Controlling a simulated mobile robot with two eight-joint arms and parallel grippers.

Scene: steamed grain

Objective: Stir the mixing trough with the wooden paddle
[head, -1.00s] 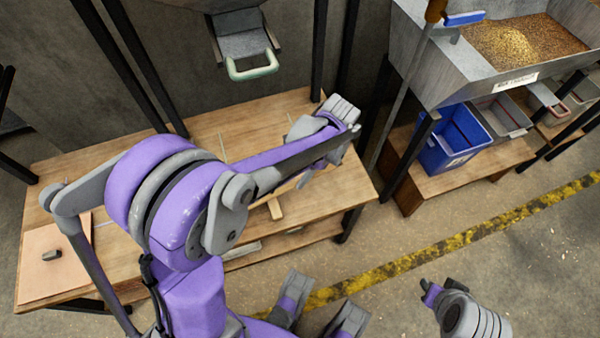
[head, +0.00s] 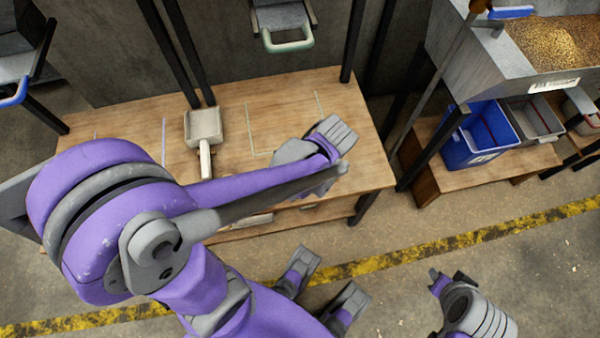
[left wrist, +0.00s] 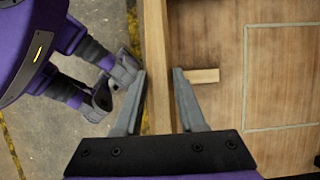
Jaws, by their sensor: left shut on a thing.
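The left wrist view looks down past my left gripper (left wrist: 161,85), with a finger on each side of a straight light wooden strip. I take this strip to be the wooden paddle (left wrist: 156,40). It lines up with the table edge, and both its ends are out of sight. In the head view my left gripper (head: 330,140) is over the table's right part, and I cannot make out the paddle there. The mixing trough, apparently the grey metal bin (head: 480,60) holding grain (head: 560,45), stands at the upper right. My right arm's end (head: 440,283) is low at the right, its jaws unclear.
The wooden table (head: 360,110) holds a pale scoop (head: 204,125). A short wooden peg (left wrist: 205,76) is beside my right-hand finger in the wrist view. A blue bin (head: 470,140) stands below the trough; a long pole (head: 440,75) leans nearby.

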